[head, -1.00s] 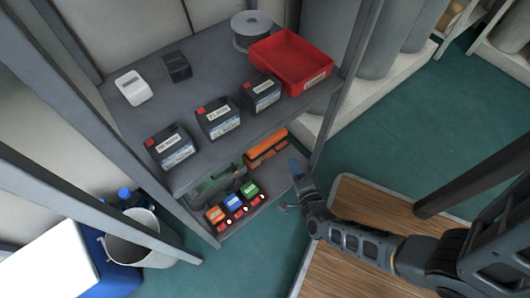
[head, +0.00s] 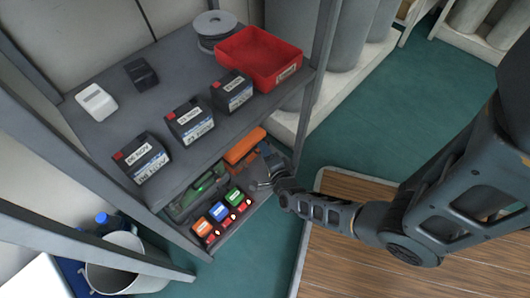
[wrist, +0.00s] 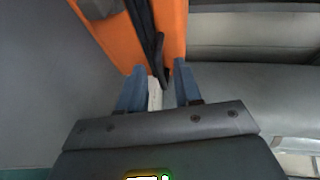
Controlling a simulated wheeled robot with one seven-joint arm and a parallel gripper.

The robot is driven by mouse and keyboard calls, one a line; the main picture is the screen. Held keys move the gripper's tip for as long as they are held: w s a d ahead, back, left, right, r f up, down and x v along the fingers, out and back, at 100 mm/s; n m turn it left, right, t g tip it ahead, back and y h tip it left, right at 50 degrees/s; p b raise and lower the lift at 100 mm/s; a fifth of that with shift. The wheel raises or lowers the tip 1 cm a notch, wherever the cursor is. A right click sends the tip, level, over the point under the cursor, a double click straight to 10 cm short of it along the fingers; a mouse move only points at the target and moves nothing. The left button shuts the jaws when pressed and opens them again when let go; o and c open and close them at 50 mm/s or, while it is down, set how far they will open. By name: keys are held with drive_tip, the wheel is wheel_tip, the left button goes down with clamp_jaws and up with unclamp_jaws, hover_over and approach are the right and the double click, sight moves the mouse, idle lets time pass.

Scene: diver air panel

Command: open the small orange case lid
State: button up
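The orange case (head: 246,145) lies at the right end of the lower shelf, partly under the upper shelf. In the wrist view its orange surface (wrist: 105,38) fills the upper middle, with a dark strip (wrist: 143,22), perhaps a handle or latch, along it. My gripper (head: 270,157) is at the front of the case. In the wrist view its two blue fingers (wrist: 158,84) are apart, pointing at the case. The end of the dark strip and a pale piece show between them; I cannot tell whether they touch. The case's lid seam is not clear.
A green case (head: 200,192) and small red, blue and green boxes (head: 218,211) sit left on the lower shelf. Above are black batteries (head: 190,120) and a red tray (head: 258,62). A shelf post (head: 318,80) stands right of the case.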

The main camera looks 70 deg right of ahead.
clamp_jaws()
idle(1.4)
